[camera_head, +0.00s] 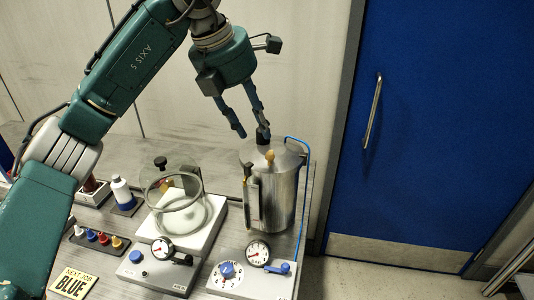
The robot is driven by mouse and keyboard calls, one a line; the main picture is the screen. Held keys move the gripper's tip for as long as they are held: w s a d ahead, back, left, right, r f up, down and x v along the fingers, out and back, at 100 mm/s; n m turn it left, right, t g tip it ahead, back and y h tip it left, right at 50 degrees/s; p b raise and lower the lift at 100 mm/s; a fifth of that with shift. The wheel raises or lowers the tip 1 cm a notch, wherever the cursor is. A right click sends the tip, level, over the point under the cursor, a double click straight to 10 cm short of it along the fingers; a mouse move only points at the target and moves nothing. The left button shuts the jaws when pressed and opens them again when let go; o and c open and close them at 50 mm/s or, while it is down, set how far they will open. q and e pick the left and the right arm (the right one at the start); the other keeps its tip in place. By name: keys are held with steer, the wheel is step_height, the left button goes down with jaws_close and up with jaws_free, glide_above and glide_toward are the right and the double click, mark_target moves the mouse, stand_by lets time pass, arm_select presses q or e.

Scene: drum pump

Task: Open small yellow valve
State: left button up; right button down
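The metal drum (283,200) stands upright on the bench at the right. A small yellow knob (270,156), which looks like the small yellow valve, sits on its lid near the front rim. My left gripper (252,134) comes down from above with its two fingers apart and nothing between them. One fingertip is close above the lid, a little behind the yellow knob; whether it touches the lid I cannot tell. My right gripper is not in view.
A blue tube (304,160) runs down the drum's right side to a box with a gauge (257,252) and blue knob (228,270). A glass chamber (172,190) stands left. A blue door (430,130) is at right.

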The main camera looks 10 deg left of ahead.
mark_target(268, 154)
arm_select(q)
steer(key=p+x, duration=0.2)
steer(key=x, duration=0.7)
steer(key=shift+f, duration=0.25)
jaws_close()
